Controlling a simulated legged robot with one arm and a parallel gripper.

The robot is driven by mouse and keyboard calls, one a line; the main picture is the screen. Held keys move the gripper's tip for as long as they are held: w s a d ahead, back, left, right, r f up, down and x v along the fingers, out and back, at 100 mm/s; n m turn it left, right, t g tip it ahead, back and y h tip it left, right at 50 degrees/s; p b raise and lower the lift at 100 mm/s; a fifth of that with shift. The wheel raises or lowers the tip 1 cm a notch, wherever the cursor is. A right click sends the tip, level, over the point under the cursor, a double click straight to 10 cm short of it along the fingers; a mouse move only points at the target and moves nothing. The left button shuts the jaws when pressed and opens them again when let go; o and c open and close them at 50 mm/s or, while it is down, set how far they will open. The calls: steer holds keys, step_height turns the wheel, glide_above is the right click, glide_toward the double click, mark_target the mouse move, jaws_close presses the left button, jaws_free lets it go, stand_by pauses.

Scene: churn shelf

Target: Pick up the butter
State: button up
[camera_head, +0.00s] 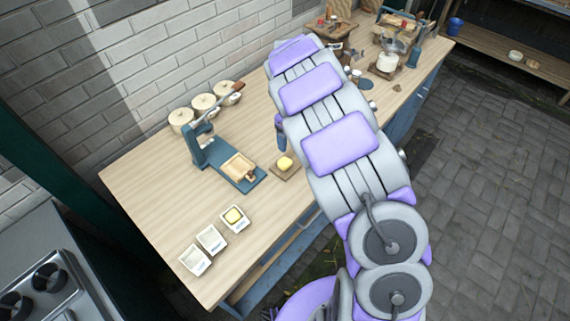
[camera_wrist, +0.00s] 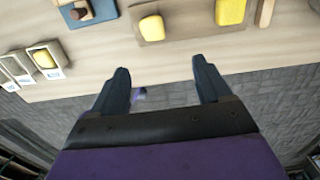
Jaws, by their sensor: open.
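A rounded yellow lump (camera_head: 286,163), which looks like butter, sits on a small wooden board (camera_head: 278,174) on the table. In the wrist view, the lump (camera_wrist: 152,28) is on the board (camera_wrist: 180,29), with a second, blockier yellow piece (camera_wrist: 230,12) to its right, cut off by the top edge. Another yellow piece (camera_head: 234,215) lies in a white tray, also visible in the wrist view (camera_wrist: 43,58). I cannot tell which piece the task means. My gripper (camera_wrist: 160,68) is open and empty, its fingers apart from all the yellow pieces. My arm hides part of the table in the head view.
A blue press (camera_head: 203,150) with a wooden tray stands left of the board. Three white trays (camera_head: 211,239) line the near left, and several round pots (camera_head: 203,104) stand by the brick wall. Bare wood (camera_head: 150,185) lies left. The table's front edge is close.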

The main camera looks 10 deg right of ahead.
steer(key=b, duration=0.1)
glide_above(285, 163)
step_height(285, 163, down, 8)
steer(key=shift+s+r, duration=0.1)
steer(key=shift+s, duration=0.05)
steer(key=shift+d+f, duration=0.15)
steer(key=shift+f, duration=0.25)
steer(key=f, duration=0.1)
steer(key=f+b, duration=0.1)
steer(key=f, duration=0.2)
steer(key=shift+w+d+f+b, duration=0.2)
steer(key=shift+d+b, duration=0.05)
steer(key=shift+b, duration=0.05)
steer(key=shift+a+f, duration=0.15)
steer(key=shift+f, duration=0.05)
steer(key=shift+a, duration=0.35)
steer(key=shift+a+r, duration=0.1)
steer(key=shift+c, duration=0.6)
steer(key=shift+d, duration=0.45)
steer(key=c, duration=0.6)
steer(key=shift+c, duration=1.4)
steer(key=shift+a, duration=0.2)
